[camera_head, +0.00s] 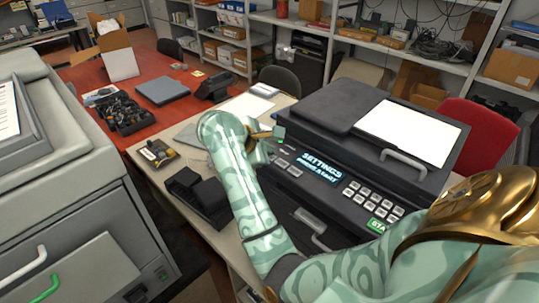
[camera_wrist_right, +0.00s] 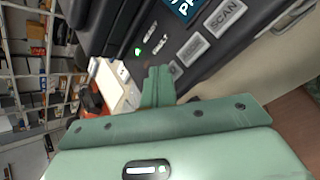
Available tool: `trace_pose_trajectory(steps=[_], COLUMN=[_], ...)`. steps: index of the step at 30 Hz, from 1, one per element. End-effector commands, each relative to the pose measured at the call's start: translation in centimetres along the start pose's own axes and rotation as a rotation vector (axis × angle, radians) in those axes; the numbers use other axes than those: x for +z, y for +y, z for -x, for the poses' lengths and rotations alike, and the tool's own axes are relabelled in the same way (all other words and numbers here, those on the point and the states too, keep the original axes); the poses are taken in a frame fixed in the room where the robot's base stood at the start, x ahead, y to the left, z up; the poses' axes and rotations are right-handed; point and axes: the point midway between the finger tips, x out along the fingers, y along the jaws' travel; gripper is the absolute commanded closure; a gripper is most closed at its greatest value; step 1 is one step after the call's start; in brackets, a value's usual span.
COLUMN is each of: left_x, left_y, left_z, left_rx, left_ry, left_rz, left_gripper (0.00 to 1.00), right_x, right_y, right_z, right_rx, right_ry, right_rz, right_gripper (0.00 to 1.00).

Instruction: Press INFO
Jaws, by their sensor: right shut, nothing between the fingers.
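The dark printer (camera_head: 330,118) stands on the table with a lit display (camera_head: 318,167) reading SETTINGS and PRESS START. Grey buttons (camera_head: 283,163) sit left of the display. The right wrist view shows a SCAN button (camera_wrist_right: 225,18), another grey button (camera_wrist_right: 192,50) whose label I cannot read, and part of one behind the fingertips. I cannot read INFO on any button. My right gripper (camera_head: 277,132) is shut and empty at the panel's left end. Its fingers (camera_wrist_right: 158,82) overlap the button row's end; I cannot tell whether they touch. My left gripper is not in view.
A white sheet (camera_head: 412,132) lies on the printer's lid beside a handle. A black tray (camera_head: 200,198) sits on the table at the printer's left. A large grey machine (camera_head: 60,150) fills the left side. A red chair (camera_head: 475,135) stands behind right.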

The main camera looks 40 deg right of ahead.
Motion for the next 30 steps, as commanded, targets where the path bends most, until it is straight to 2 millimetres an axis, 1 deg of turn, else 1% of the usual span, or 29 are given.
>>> trace_pose_trajectory(steps=[9, 22, 30], left_x=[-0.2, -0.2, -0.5], left_y=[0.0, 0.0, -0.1], left_z=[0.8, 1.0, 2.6], left_rx=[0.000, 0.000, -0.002], left_ry=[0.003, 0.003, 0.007], left_rz=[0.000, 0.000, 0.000], left_gripper=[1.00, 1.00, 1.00], right_x=[0.7, 0.9, 2.2], right_y=[0.7, 0.9, 2.2], right_z=[1.0, 1.3, 3.1], right_rx=[-0.001, 0.000, 0.001], right_ry=[0.002, 0.001, 0.001], right_rz=[-0.001, -0.001, -0.002], right_gripper=[1.00, 1.00, 1.00])
